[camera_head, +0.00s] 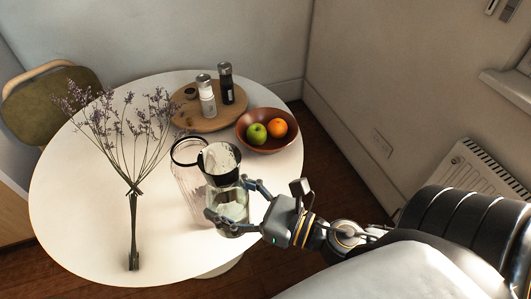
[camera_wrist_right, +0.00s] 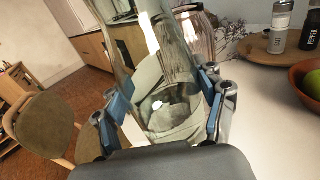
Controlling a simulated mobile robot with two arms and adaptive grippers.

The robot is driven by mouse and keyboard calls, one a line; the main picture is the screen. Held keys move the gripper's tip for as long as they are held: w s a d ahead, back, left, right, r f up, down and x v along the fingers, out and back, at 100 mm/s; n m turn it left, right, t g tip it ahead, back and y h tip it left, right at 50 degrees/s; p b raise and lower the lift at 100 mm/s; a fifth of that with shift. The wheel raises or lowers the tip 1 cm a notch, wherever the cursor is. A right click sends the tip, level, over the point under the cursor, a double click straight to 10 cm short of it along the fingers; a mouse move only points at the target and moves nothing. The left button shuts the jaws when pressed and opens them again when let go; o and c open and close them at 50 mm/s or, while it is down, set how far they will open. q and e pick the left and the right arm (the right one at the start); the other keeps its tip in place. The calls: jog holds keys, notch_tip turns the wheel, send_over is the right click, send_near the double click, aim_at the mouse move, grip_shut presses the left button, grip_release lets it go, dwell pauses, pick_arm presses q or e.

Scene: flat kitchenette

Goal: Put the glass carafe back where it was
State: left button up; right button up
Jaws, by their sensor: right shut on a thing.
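The glass carafe (camera_head: 228,206) is clear, with a dark collar at its top. My right gripper (camera_head: 236,207) is closed around its lower body, near the right front edge of the round white table (camera_head: 75,215). In the right wrist view the carafe (camera_wrist_right: 168,128) stands between the blue-padded fingers of the right gripper (camera_wrist_right: 163,118). I cannot tell whether its base touches the table. My left gripper is not in view.
A clear glass vessel with a black rim (camera_head: 187,187) stands just left of the carafe. A wooden board (camera_head: 190,118) carries salt and pepper mills. A brown bowl (camera_head: 290,143) holds fruit. Dried lavender (camera_head: 133,215) lies at the left.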

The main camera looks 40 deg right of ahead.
jog(key=s+d+r+m+t+h+p, duration=0.2)
jog(key=d+m+h+p, duration=0.15)
jog(key=d+h, duration=0.25)
jog(key=shift+m, duration=0.45)
jog(key=w+d+f+b, duration=0.2)
jog(key=w+d+f, duration=0.1)
jog(key=f, duration=0.1)
jog(key=w+d+f+b, duration=0.3)
jog(key=w+f, duration=0.1)
jog(key=w+d+f+b, duration=0.3)
jog(key=w+f, duration=0.1)
jog(key=shift+w+f, duration=0.2)
jog(key=shift+f, duration=0.15)
jog(key=shift+r, duration=0.1)
